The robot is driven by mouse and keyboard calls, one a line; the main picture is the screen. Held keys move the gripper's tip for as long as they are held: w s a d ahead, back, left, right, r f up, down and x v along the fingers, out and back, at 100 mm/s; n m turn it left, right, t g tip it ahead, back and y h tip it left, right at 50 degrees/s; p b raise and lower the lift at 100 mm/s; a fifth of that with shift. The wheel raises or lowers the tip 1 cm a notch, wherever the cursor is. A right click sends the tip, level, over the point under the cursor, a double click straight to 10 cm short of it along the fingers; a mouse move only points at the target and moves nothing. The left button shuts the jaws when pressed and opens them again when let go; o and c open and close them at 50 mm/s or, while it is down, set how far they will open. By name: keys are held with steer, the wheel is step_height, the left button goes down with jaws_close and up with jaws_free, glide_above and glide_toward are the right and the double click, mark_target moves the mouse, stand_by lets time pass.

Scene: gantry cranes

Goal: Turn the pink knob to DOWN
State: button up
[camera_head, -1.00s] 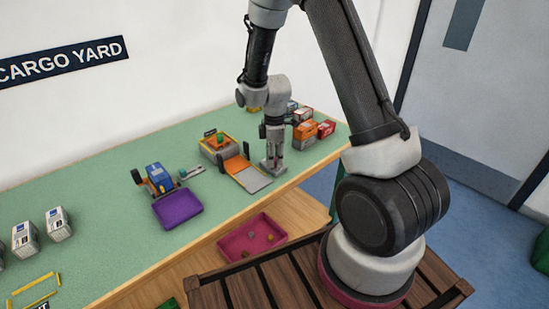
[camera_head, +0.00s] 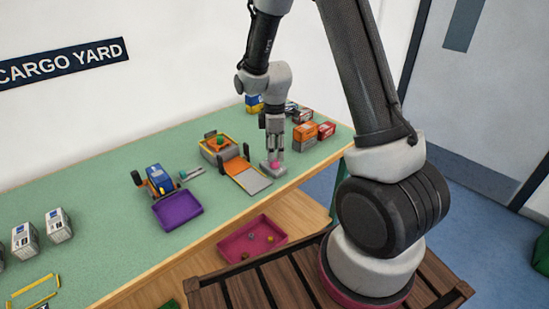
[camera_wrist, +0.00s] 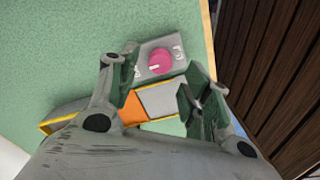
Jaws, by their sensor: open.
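The pink knob (camera_wrist: 160,63) sits on a small grey box (camera_wrist: 147,48) with white lettering that is too small to read. The knob carries a pale pointer mark on its left side in the wrist view. The knob also shows in the head view (camera_head: 275,164), just below my gripper (camera_head: 274,152). In the wrist view my gripper (camera_wrist: 160,98) is open, with its two fingers apart and nothing between them. The knob appears beyond the fingertips, between their lines, and looks untouched.
An orange and grey ramp (camera_head: 245,175) lies just left of the knob box. Orange and red boxes (camera_head: 304,132) stand to its right. A purple tray (camera_head: 178,210) and blue machine (camera_head: 158,178) are further left. The table's front edge is close to the knob box.

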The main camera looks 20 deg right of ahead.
mark_target(276, 162)
step_height(276, 162, up, 8)
stand_by(0.6)
steer(key=s+d+r+m+t, duration=0.2)
steer(key=s+r+m, duration=0.5)
steer(key=s, duration=0.5)
steer(key=s+d+r+m+t, duration=0.2)
steer(key=s+d+r+m, duration=0.2)
steer(key=s+r+m, duration=0.3)
steer(key=s+r, duration=0.4)
steer(key=s, duration=0.2)
steer(key=shift+r+m, duration=0.2)
steer(key=shift+m, duration=0.1)
steer(key=shift+s, duration=0.1)
